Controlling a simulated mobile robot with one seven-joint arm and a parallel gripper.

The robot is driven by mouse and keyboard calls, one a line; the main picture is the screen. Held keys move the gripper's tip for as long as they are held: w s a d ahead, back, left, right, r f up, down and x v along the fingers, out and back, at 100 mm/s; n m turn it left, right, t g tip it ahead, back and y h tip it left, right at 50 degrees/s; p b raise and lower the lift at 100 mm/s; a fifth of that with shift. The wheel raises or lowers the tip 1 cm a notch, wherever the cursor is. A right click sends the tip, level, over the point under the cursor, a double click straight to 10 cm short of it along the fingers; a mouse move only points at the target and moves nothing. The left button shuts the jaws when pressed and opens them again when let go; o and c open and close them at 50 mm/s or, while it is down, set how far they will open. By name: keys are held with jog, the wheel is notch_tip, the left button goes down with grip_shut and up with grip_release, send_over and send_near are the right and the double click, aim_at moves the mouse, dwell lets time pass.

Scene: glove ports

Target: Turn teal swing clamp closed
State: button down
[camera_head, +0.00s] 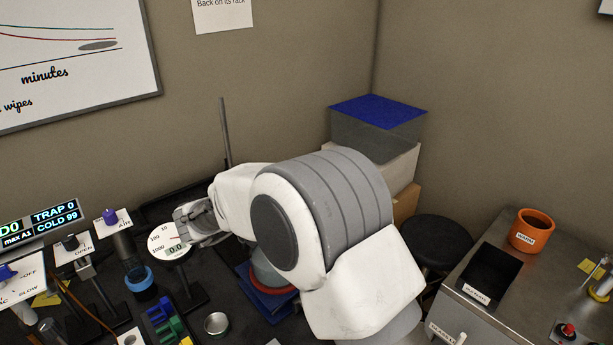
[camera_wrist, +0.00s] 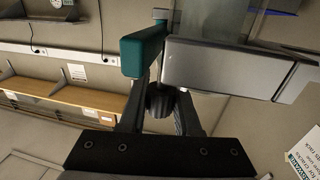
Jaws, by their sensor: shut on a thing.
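The teal swing clamp (camera_wrist: 143,50) shows in the wrist view as a teal bar, upper middle, running up and away at a slant. My gripper (camera_wrist: 165,80) is shut on it, with the dark fingers reaching up to the bar; the exact contact is partly hidden. A grey metal block (camera_wrist: 220,65) lies just right of the clamp. In the head view my gripper (camera_head: 184,218) is beside the round white dial (camera_head: 160,246), and the clamp cannot be made out there.
Knob posts (camera_head: 72,243) and a readout (camera_head: 45,222) stand left of my gripper. A blue ring (camera_head: 139,279) and a small metal tin (camera_head: 216,324) are nearer the front. Stacked boxes (camera_head: 375,150) stand behind my arm. A steel counter with an orange pot (camera_head: 531,230) is at right.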

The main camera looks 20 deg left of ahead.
jog(key=shift+d+m+g+h, duration=0.1)
jog(key=shift+m+g+h, duration=0.3)
jog(key=shift+h, duration=0.1)
jog(key=c, duration=0.6)
grip_release()
jog(key=v, duration=1.7)
jog(key=shift+s, duration=0.25)
